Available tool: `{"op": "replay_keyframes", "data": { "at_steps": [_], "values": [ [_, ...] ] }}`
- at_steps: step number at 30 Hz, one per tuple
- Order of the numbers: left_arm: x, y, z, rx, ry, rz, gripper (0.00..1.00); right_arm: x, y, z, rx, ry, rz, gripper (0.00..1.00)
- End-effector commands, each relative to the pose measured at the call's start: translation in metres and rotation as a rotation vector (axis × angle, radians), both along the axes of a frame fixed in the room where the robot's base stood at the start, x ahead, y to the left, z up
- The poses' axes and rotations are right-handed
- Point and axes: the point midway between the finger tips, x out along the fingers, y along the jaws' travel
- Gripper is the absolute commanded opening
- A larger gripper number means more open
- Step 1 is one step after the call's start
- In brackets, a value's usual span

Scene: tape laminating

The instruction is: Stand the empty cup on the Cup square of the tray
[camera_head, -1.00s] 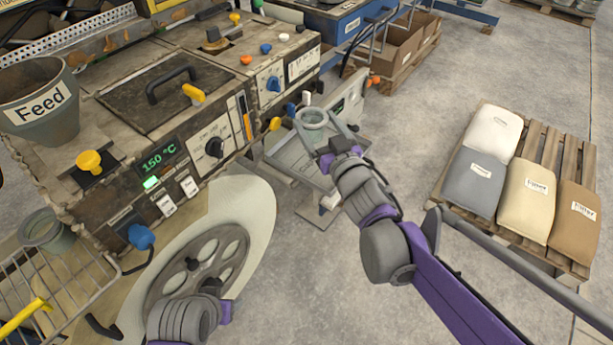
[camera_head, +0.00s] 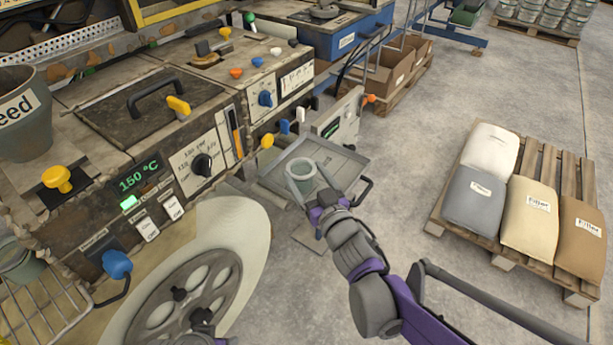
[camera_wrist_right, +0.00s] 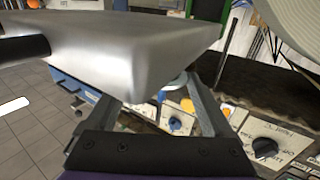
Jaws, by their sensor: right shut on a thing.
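In the head view, a grey-green cup (camera_head: 302,172) is upright between the fingers of my right gripper (camera_head: 306,186), which is shut on it. The cup overlaps the near left part of the grey metal tray (camera_head: 345,158); I cannot tell whether it touches the tray. The Cup square's marking cannot be made out. In the right wrist view, the two fingers of the right gripper (camera_wrist_right: 160,108) spread below a large metal surface (camera_wrist_right: 130,50), seemingly the tray; the cup is not clear there.
The worn machine (camera_head: 205,160) with knobs and switches stands left of the tray. A blue knob (camera_head: 117,264) and a spoked wheel (camera_head: 185,300) are nearer. A pallet (camera_head: 450,213) with several sacks is to the right. Open floor (camera_head: 400,180) lies between.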

Motion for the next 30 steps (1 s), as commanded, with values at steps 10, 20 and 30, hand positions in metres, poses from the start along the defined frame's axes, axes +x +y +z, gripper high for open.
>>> {"op": "replay_keyframes", "data": {
  "at_steps": [10,20,30],
  "values": [
    [0.0,0.0,-0.003,0.0,0.001,0.0,0.59,0.0,0.0,-0.003,0.0,0.0,0.0,1.0],
    [0.0,0.0,0.003,0.0,-0.001,0.0,0.59,-0.001,0.0,0.003,0.0,-0.001,0.0,1.0],
    [-0.001,0.0,0.01,0.0,-0.003,0.0,0.59,-0.063,-0.028,0.002,-0.002,-0.001,-0.002,1.0]
  ]
}}
